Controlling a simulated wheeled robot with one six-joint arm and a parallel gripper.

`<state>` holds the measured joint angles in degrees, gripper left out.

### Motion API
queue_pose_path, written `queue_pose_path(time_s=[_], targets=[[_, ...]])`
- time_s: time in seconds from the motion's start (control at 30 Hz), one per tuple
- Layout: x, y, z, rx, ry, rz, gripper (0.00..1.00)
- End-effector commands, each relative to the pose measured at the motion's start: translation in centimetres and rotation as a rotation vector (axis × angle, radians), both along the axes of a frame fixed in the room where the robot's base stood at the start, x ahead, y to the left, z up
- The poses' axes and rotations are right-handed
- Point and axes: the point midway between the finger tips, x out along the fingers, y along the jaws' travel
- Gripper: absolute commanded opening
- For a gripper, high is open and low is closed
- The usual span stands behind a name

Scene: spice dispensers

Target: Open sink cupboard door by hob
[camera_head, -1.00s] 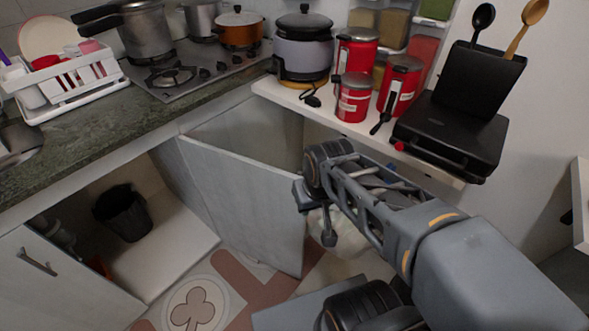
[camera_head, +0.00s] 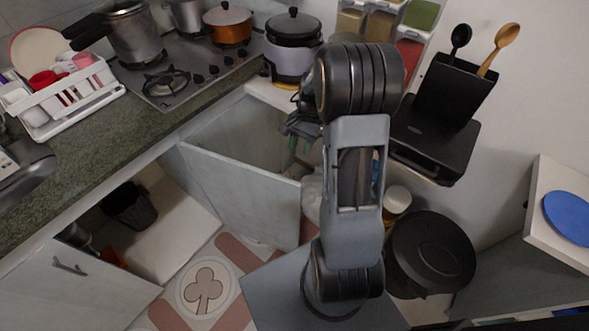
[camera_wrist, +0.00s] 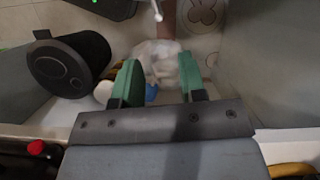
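The pale grey sink cupboard door (camera_head: 243,193) by the hob stands swung open, well away from the cupboard front. Its hinge side is at the counter and its free edge is towards my arm. The cupboard interior (camera_head: 165,225) is exposed, with a black bin (camera_head: 130,206) inside. My gripper (camera_head: 297,128) is beyond the door's free top corner, partly hidden by my arm. In the wrist view my gripper (camera_wrist: 157,82) has its green fingertips apart with nothing between them. A pale panel, likely this door (camera_wrist: 272,55), fills the right side there, apart from the fingers.
A second cupboard door (camera_head: 80,290) with a handle stands at lower left. A shelf at right holds a cooker (camera_head: 291,58) and a black grill (camera_head: 433,138). A black round container (camera_head: 430,250) and a white bag (camera_wrist: 158,60) are low down. Patterned floor (camera_head: 205,287) is clear before the cupboard.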

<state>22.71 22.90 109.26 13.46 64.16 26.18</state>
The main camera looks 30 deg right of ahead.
Motion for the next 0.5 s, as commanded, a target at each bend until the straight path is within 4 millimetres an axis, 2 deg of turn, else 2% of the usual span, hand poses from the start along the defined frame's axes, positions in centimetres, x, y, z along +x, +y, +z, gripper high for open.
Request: queue_pose_path(time_s=[0.1, 0.2, 0.5], targets=[[0.3, -1.0, -0.3, 0.021, 0.036, -0.059, 0.38], [0.3, -1.1, -1.3, 0.029, 0.049, -0.081, 0.38], [-0.8, 0.6, -6.2, 0.030, 0.055, -0.087, 0.38]])
